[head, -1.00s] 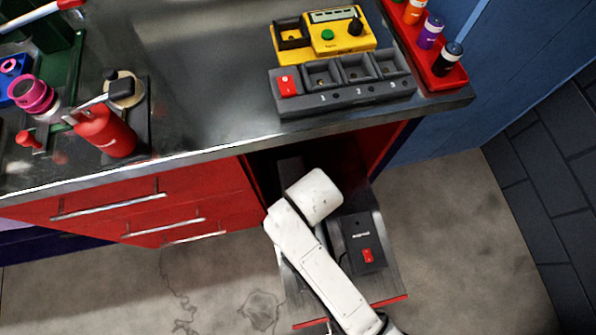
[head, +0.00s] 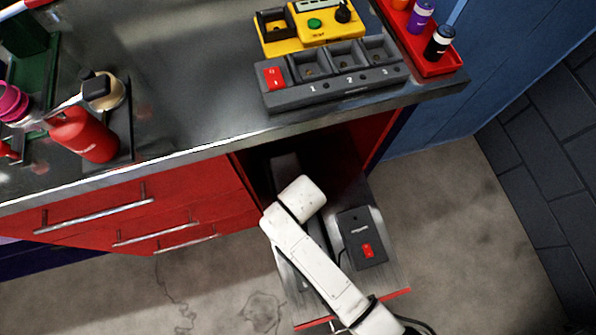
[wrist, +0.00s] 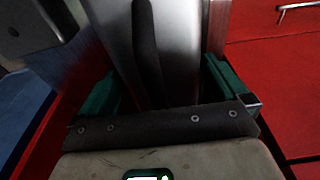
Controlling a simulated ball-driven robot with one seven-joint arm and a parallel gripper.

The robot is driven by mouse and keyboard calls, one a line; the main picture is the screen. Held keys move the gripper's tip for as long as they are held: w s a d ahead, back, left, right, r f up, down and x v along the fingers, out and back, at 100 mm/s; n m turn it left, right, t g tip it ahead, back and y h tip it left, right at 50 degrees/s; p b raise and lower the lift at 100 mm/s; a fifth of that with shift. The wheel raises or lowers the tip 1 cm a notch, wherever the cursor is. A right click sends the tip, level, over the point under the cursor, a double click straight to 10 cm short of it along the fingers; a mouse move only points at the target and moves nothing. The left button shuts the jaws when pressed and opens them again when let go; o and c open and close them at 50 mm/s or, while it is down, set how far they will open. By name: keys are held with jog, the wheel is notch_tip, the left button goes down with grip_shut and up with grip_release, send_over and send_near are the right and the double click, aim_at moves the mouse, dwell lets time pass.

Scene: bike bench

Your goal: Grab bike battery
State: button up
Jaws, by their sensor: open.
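A black box with a red switch (head: 361,238) lies on the pulled-out metal tray (head: 385,284) below the bench, right of my arm. A long dark shape (head: 286,172) shows further back in the cabinet opening, partly hidden by my arm. I cannot tell for certain which of these is the bike battery. In the wrist view my gripper (wrist: 168,88) is open, its green-padded fingers apart. A narrow dark shape (wrist: 147,45) on a bright metal surface lies beyond and between them. Nothing is seen held. My gripper is hidden in the head view.
The bench top (head: 190,95) overhangs the cabinet opening. It carries a grey dock with numbered slots (head: 335,88), a yellow unit (head: 275,38), a red bottle (head: 85,135) and a red tray (head: 430,66). Red drawers (head: 130,205) are left of the opening. The floor at right (head: 470,240) is clear.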

jog(key=shift+c, duration=0.3)
jog(key=c, duration=1.6)
jog(key=shift+w+a+r, duration=0.1)
jog(key=shift+w+r, duration=0.05)
jog(key=shift+r, duration=0.05)
jog(key=shift+c, duration=0.3)
